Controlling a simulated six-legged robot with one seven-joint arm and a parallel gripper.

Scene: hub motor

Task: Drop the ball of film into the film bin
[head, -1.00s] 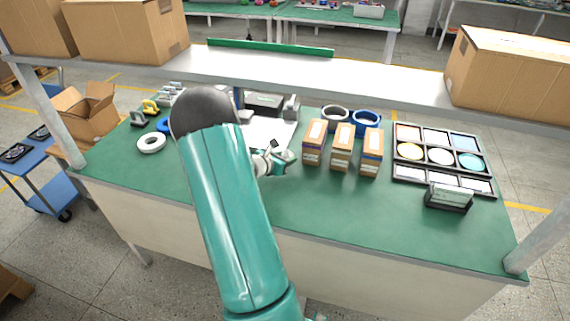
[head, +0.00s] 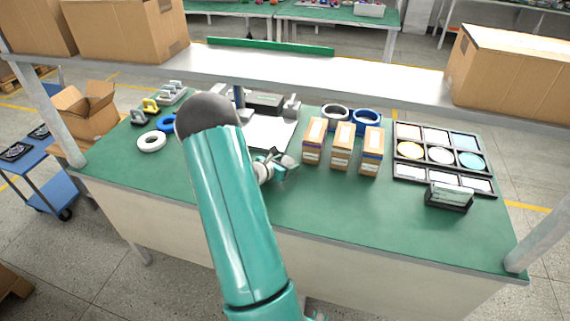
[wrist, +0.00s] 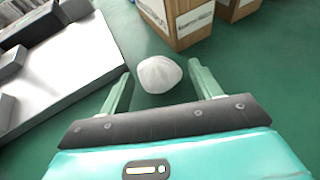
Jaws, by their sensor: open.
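The ball of film, a crumpled whitish lump (wrist: 159,74), sits on the green bench top in the wrist view, just ahead of and between my fingertips. My gripper (wrist: 160,72) is open, with one finger on each side of the ball and a gap to each. In the head view my gripper (head: 274,163) is low over the bench, left of the small cartons; the ball cannot be made out clearly there. No bin marked for film can be identified; an open cardboard box (head: 88,115) stands beyond the bench's left end.
Small brown cartons (head: 342,149) stand close right of my gripper. A grey-white machine plate (head: 268,132) lies behind it. Tape rings (head: 151,142) are at left, a divided tray (head: 440,152) at right. A shelf (head: 330,72) crosses above.

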